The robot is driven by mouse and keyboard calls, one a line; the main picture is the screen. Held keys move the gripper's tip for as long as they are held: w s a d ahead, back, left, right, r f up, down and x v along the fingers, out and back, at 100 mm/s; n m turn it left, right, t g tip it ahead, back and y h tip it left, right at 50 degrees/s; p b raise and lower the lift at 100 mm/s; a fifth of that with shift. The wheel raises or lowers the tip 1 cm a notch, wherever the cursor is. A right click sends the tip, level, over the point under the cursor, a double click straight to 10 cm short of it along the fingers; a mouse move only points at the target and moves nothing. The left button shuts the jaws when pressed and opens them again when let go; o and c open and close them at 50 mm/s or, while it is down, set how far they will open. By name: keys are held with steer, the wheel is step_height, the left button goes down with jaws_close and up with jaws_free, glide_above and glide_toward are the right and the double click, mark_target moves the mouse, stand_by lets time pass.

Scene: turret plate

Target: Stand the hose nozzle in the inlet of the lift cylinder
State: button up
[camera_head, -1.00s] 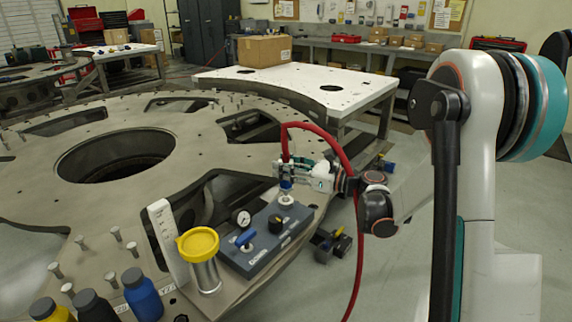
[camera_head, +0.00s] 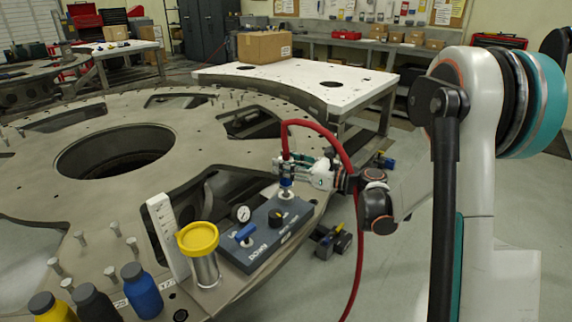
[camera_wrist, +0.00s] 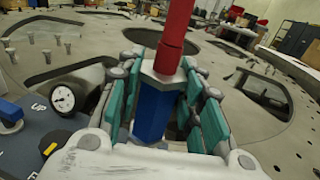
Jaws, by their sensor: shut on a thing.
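The hose nozzle is a blue hexagonal piece (camera_wrist: 153,112) with a red hose (camera_wrist: 173,38) rising from its top. My gripper (camera_wrist: 158,105) is shut on it, with teal pads on both sides. In the head view my gripper (camera_head: 287,168) holds the nozzle (camera_head: 286,182) upright at the far right corner of a grey-blue control box (camera_head: 250,250). A pale round fitting (camera_head: 286,194) sits directly beneath the nozzle and looks like the inlet. Whether the tip is inside it or just above cannot be told. In the wrist view the nozzle's lower end is hidden.
The box carries a gauge (camera_head: 241,214), a blue lever (camera_head: 245,232) and a black knob (camera_head: 276,218). The hose loops down to the floor.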

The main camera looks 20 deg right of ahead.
steer(key=shift+f+b, duration=0.85)
steer(key=shift+f, duration=0.9)
stand_by(1.4)
steer(key=o, duration=1.3)
